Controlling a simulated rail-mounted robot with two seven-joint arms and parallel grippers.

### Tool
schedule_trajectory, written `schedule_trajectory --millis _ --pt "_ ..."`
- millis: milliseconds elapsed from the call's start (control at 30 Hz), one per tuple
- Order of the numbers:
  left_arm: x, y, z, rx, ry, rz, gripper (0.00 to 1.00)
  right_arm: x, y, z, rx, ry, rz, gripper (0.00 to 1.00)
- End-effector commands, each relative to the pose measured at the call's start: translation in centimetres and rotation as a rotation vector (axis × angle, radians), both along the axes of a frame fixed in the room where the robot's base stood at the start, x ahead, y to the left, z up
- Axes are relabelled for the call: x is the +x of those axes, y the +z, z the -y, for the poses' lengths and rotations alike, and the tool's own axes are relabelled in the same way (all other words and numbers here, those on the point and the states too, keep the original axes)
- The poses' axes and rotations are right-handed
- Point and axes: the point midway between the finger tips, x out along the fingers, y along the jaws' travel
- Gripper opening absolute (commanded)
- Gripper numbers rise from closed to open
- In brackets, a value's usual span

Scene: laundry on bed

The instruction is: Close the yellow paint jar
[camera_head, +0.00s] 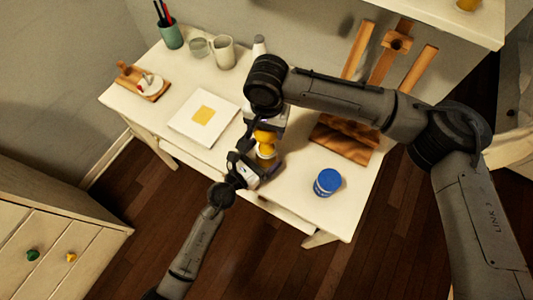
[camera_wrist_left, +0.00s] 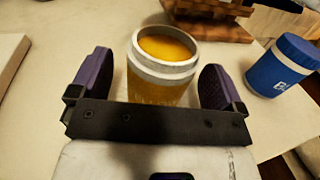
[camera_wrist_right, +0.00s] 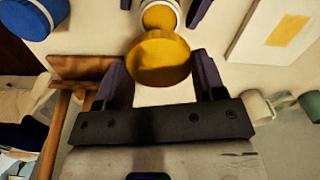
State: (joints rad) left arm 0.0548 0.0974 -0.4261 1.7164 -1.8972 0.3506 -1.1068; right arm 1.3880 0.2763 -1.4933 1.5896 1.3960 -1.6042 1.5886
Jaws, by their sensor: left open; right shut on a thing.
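The yellow paint jar (camera_head: 266,153) stands open on the white desk, its rim bare and yellow paint showing inside in the left wrist view (camera_wrist_left: 163,72). My left gripper (camera_head: 256,168) is open, its fingers on either side of the jar. My right gripper (camera_head: 264,127) is shut on the yellow lid (camera_wrist_right: 158,60). In the head view the lid (camera_head: 263,137) is just above the jar. In the right wrist view the lid partly hides the jar (camera_wrist_right: 160,16) and looks offset from it; I cannot tell the height gap.
A blue jar (camera_head: 327,182) stands to the right on the desk (camera_head: 310,215). A wooden easel (camera_head: 350,140) is behind it. A white sheet with a yellow square (camera_head: 203,116) lies left. Cups (camera_head: 222,52) stand at the back.

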Motion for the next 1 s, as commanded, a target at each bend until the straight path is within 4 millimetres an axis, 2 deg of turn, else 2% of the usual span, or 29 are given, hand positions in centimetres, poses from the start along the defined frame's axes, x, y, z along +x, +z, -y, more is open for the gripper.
schedule_trajectory --millis 200,567,1000 --pt "0.79 0.04 0.78 0.000 0.000 0.000 0.95 0.00 0.00 0.00 0.000 0.000 0.000 0.42" --pt "0.87 0.01 0.85 0.000 0.000 0.000 0.94 -0.01 0.00 -0.01 0.000 0.000 0.000 0.42" --pt "0.87 0.01 0.83 0.000 0.000 0.000 0.52 -0.01 0.00 -0.01 0.000 0.000 0.000 0.42"
